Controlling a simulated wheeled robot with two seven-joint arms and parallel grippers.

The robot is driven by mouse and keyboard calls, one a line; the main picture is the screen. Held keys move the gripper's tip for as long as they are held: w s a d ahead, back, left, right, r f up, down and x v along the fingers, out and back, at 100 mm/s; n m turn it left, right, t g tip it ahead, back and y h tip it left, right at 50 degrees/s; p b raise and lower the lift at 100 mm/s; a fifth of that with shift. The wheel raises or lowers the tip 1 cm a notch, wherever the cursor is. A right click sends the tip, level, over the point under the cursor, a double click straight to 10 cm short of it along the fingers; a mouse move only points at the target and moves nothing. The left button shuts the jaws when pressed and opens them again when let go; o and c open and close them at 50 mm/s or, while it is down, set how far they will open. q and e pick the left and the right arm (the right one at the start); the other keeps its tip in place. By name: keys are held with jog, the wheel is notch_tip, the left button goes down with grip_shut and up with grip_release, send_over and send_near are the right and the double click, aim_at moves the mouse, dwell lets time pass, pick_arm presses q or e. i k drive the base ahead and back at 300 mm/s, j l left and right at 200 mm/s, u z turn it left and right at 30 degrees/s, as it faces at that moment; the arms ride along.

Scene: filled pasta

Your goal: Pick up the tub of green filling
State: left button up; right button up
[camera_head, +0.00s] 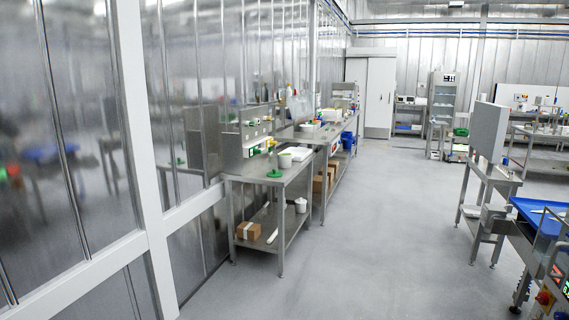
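A small white tub (285,161) with green at its top stands on the near steel table (300,172), against the left wall. It is small and far off, so I cannot tell whether the green is filling or a lid. A green round object (275,173) with an upright part lies on the same table, in front of the tub. Neither of my grippers shows in the head view.
A steel cabinet (240,148) stands at the table's back. A cardboard box (248,231) and a white container (300,205) sit on the lower shelf. Open grey floor (390,230) lies right of the table. A machine with a blue surface (535,212) stands at right.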

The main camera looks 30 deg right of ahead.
aim_at(284, 159)
jog(key=i+l+z, duration=0.3)
jog(key=i, duration=0.55)
jog(key=i+z, duration=0.3)
jog(key=i, duration=0.5)
